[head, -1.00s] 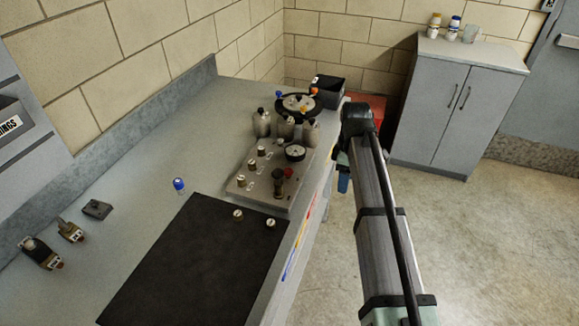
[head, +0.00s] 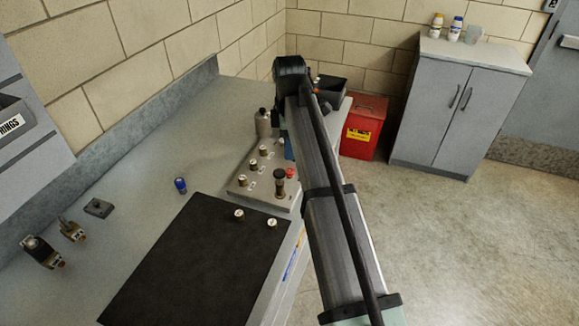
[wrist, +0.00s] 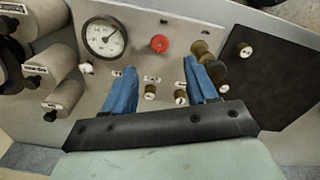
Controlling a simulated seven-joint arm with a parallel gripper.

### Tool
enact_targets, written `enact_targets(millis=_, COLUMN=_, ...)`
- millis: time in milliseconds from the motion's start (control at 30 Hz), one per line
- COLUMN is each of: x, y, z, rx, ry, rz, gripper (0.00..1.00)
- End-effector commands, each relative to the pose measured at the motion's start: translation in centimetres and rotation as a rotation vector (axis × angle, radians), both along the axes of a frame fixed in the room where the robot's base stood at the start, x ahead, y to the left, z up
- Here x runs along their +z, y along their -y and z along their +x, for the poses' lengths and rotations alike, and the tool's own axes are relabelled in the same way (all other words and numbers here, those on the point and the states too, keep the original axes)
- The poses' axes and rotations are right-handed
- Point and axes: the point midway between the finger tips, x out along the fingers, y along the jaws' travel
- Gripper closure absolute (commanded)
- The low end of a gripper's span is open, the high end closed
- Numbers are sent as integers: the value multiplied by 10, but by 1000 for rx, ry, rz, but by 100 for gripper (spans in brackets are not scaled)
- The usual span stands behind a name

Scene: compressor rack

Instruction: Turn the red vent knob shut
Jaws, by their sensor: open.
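The red vent knob (wrist: 159,43) stands on the grey panel (wrist: 185,22) in the wrist view, right of a round dial gauge (wrist: 104,37). It also shows at the panel's right edge in the head view (head: 290,173). My gripper (wrist: 159,66) is open and empty, with its two blue fingers spread over the panel. In the wrist picture the knob lies just beyond the fingertips, roughly centred between them; no contact is visible. In the head view my arm hides most of the gripper, the gauge and the panel's far end.
Brass knobs (wrist: 150,91) and a taller dark-topped brass valve (head: 280,183) stand near the red knob. Grey cylinders (wrist: 49,62) line the panel's far side. A black mat (head: 190,262) lies nearer on the bench.

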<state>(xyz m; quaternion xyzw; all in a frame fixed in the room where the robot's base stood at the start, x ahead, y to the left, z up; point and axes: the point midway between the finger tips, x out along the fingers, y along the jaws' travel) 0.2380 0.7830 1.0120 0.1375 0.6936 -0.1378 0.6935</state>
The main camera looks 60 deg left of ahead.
Motion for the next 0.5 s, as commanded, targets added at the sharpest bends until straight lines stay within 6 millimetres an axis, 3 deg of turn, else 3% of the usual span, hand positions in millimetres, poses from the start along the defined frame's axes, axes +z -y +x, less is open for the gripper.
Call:
enact_targets(millis=300, x=-56, y=1, z=0, rx=-1, ry=0, rz=-1, gripper=43)
enact_targets(millis=500, x=-78, y=1, z=0, rx=-2, ry=0, rz=0, gripper=43)
